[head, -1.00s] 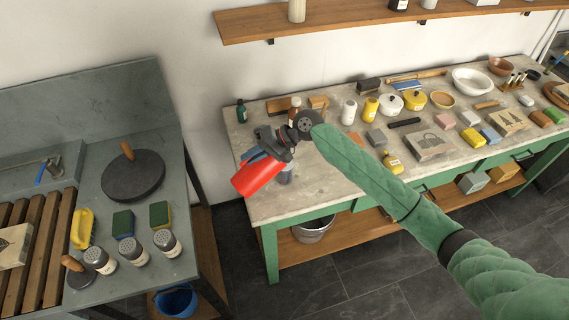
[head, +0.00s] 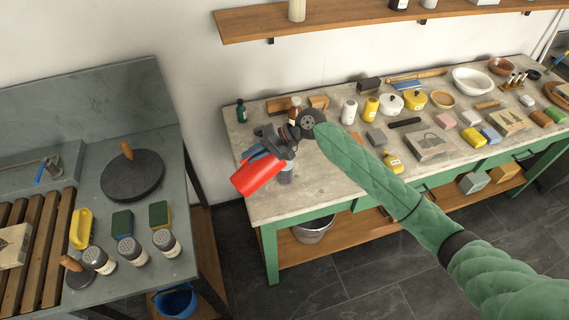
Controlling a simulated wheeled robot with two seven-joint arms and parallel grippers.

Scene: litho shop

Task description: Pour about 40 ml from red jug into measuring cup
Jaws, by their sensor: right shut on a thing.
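The red jug (head: 258,176) is in the air near the left front corner of the green bench, tilted well over toward the lower left. My right gripper (head: 272,146) is shut on it from above and behind, and hides its upper part. A small greyish, clear vessel (head: 287,176), probably the measuring cup, shows on the bench just right of the jug. It is mostly hidden behind the jug and gripper. I cannot tell whether liquid is flowing or where the jug's mouth points. My left gripper is not in view.
The bench top (head: 262,209) holds a brown bottle (head: 295,108), a green bottle (head: 241,111), a white bottle (head: 348,111) and yellow containers to the right. A stone sink counter (head: 150,262) stands left, across a gap. A shelf (head: 330,25) runs above.

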